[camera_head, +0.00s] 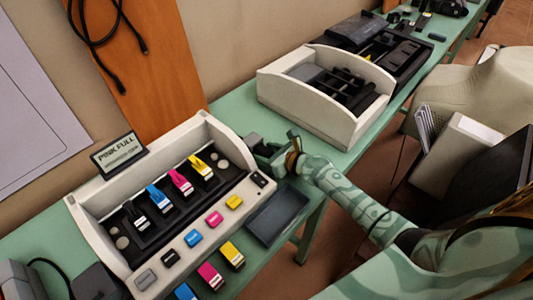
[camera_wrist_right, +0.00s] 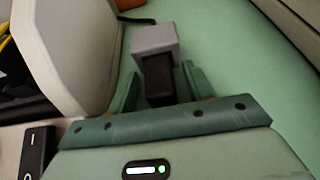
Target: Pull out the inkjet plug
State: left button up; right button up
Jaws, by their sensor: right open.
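The inkjet unit (camera_head: 88,215) is a cream housing with a black bay of coloured cartridges, on the green table. A small grey plug (camera_head: 253,139) is at its right end, beside the side wall. In the wrist view the plug (camera_wrist_right: 155,38) shows as a grey block with a black part facing me. My right gripper (camera_head: 270,155) is at the plug, its green fingers open. In the wrist view the right gripper (camera_wrist_right: 160,78) has one finger on each side of the black part; contact is unclear. My left gripper is out of view.
A dark tray (camera_head: 277,214) lies in front of the unit's right end. Loose cartridges (camera_head: 210,275) lie along the front. A second cream unit (camera_head: 310,118) stands farther along the table (camera_head: 238,107), with some bare table between. A sign (camera_head: 119,154) stands behind the bay.

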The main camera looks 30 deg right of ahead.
grip_shut()
jog(key=shift+s+d+r+p, duration=0.1)
jog(key=shift+s+d+p, duration=0.25)
jog(key=shift+s, duration=0.45)
jog(key=shift+s+d+p, duration=0.2)
jog(key=shift+s+p, duration=0.15)
jog(key=shift+s, duration=0.4)
jog(key=shift+f, duration=0.2)
grip_release()
jog(key=shift+s, duration=0.15)
jog(key=shift+d+r, duration=0.1)
